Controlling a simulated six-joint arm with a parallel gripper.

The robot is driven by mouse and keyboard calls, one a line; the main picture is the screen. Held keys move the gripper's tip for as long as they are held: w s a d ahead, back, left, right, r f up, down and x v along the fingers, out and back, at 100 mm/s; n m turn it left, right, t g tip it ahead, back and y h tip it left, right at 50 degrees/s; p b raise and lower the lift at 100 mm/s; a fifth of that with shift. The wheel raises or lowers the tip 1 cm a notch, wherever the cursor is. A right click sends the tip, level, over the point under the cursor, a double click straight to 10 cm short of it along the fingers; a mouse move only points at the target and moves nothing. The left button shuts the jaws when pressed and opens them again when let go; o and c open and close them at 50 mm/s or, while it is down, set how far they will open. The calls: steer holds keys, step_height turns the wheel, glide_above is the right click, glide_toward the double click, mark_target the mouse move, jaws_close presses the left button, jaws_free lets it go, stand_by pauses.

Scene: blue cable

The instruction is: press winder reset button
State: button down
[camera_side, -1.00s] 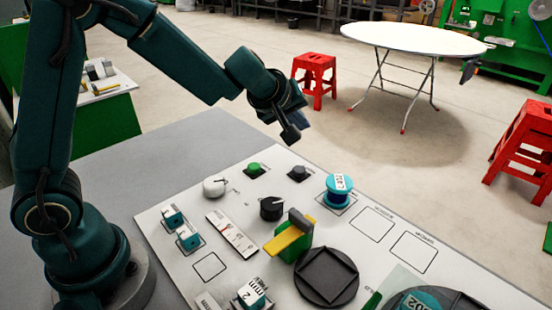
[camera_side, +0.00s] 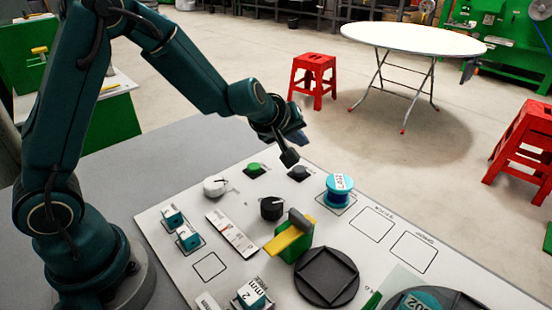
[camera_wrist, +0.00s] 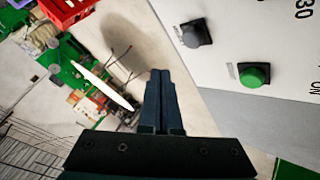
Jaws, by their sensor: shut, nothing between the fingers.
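A dark grey button (camera_side: 299,173) on a square base sits at the far edge of the white control panel (camera_side: 188,287). It also shows in the wrist view (camera_wrist: 194,33). A green button (camera_side: 255,168) sits to its left; in the wrist view the green button (camera_wrist: 254,75) has "ON" printed near it. I cannot read a reset label at either button. My gripper (camera_side: 289,157) is shut and empty, its tip just above and slightly left of the dark button in the side view, with a gap showing. In the wrist view its closed fingers (camera_wrist: 161,75) point left of both buttons.
A white knob (camera_side: 215,186), a black knob (camera_side: 271,208), a blue spool (camera_side: 339,188) and a green block with a yellow bar (camera_side: 290,238) stand on the panel. A red stool (camera_side: 314,80) and a round table (camera_side: 412,38) are well beyond it.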

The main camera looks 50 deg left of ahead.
mark_target(298, 172)
steer(key=shift+f, duration=2.35)
steer(key=shift+f, duration=0.4)
steer(key=shift+f, duration=0.55)
stand_by(0.8)
steer(key=shift+r, duration=0.95)
steer(key=shift+r, duration=2.55)
